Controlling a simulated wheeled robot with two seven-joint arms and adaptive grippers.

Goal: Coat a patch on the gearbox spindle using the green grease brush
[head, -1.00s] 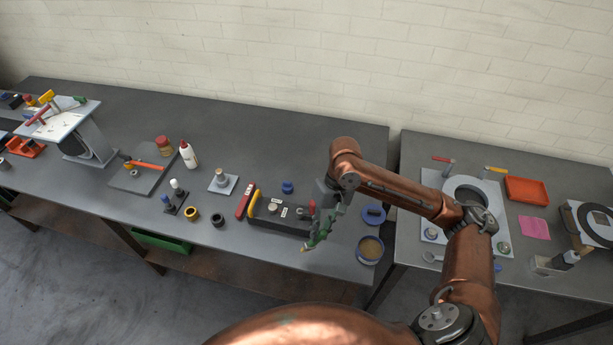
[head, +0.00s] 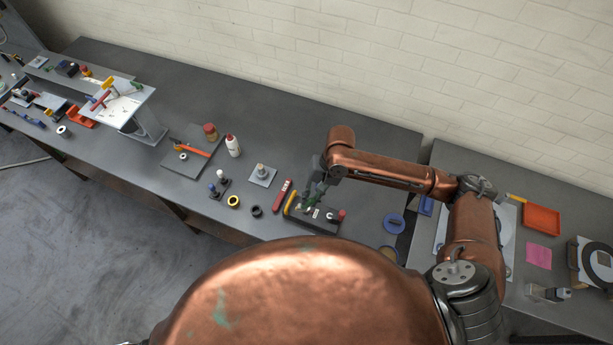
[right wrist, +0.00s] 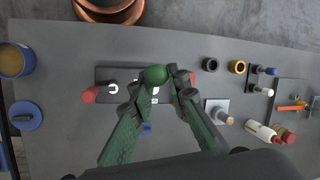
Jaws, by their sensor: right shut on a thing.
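My right gripper (head: 312,196) has green fingers and is over the left part of a black tool block. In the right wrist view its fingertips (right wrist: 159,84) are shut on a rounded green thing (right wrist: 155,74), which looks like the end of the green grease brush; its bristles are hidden. A square grey plate with a short upright metal post (head: 262,172), seemingly the gearbox spindle, stands left of the gripper. It also shows in the right wrist view (right wrist: 222,112), apart from the gripper. Whether it bears grease is too small to tell. My left gripper is not in view.
The black block (head: 322,218) lies below the gripper, with a red tool (head: 282,195) to its left. A blue tin of tan stuff (right wrist: 15,60) sits beyond the block.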

